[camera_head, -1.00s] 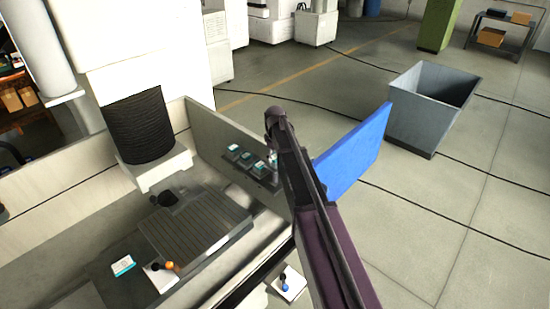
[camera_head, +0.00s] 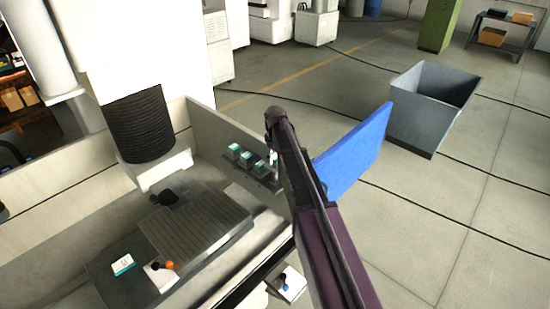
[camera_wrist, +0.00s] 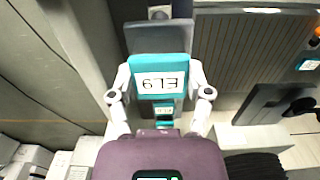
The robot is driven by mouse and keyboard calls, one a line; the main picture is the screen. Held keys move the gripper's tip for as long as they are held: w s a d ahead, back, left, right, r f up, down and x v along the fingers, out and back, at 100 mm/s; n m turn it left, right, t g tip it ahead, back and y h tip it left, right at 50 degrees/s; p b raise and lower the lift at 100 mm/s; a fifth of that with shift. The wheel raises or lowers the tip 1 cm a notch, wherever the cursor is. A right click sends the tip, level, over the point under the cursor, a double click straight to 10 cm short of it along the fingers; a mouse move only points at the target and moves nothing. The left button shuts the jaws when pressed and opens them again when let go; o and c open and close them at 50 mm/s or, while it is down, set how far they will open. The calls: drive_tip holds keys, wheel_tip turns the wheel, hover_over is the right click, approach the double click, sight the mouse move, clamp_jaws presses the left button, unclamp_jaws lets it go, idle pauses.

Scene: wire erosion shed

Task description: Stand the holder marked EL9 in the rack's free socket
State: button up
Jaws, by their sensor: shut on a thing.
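In the head view, my arm hides most of the gripper and the held holder. The rack (camera_head: 232,163) is on the tank's far wall, with several teal-topped holders (camera_head: 246,155) in a row. Its right end is behind my arm. In the wrist view, smaller labelled teal holders (camera_wrist: 164,110) show beyond the held one. The free socket cannot be made out.
The slatted work table (camera_head: 195,222) is left of my arm. A white-labelled teal piece (camera_head: 123,264) and an orange-knobbed item (camera_head: 168,265) lie near it. A blue panel (camera_head: 355,150) stands close right of my arm. A grey bin (camera_head: 425,115) stands on open floor.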

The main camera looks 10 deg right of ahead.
sight(275, 168)
drive_tip(key=shift+f+b, duration=1.25)
idle(0.7)
drive_tip(key=shift+f+b, duration=1.15)
drive_tip(key=shift+b, duration=0.05)
drive_tip(key=shift+f+b, duration=1.75)
drive_tip(key=shift+f, duration=0.05)
idle(0.6)
drive_tip(key=o, duration=1.4)
drive_tip(key=shift+c, duration=0.2)
drive_tip(key=shift+r, duration=0.25)
